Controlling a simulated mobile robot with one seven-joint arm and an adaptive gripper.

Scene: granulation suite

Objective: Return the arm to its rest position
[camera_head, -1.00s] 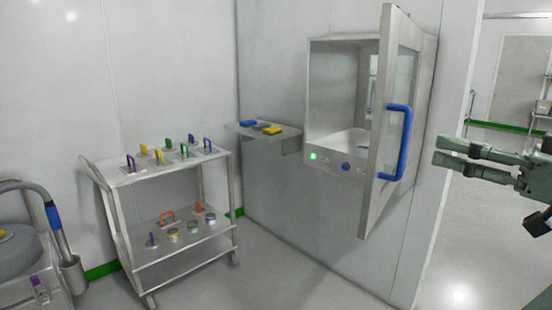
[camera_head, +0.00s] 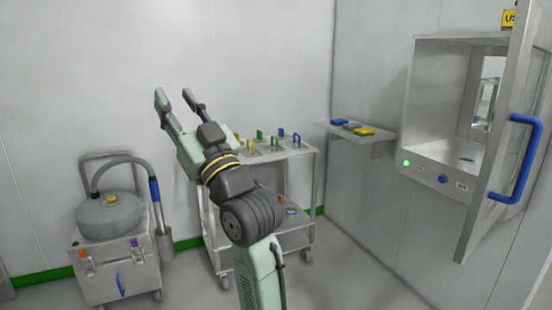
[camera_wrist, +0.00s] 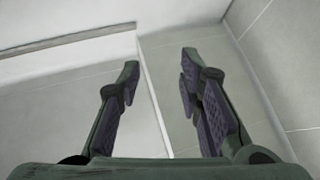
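My gripper (camera_head: 176,98) is raised in front of the pale wall in the head view, with its two fingers pointing up and spread apart. In the wrist view my gripper (camera_wrist: 160,75) also shows both fingers apart, with only floor and wall panels beyond and nothing between them. My arm rises from the bottom of the head view and hides part of the steel cart (camera_head: 312,165) behind it.
The cart holds several colour-handled pieces. A grey vacuum unit (camera_head: 112,212) stands at left. A wall shelf (camera_head: 380,146) carries blue, grey and yellow pads. At right a pass-through hatch (camera_head: 425,165) has its blue-handled door (camera_head: 497,165) open. Floor at front right is clear.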

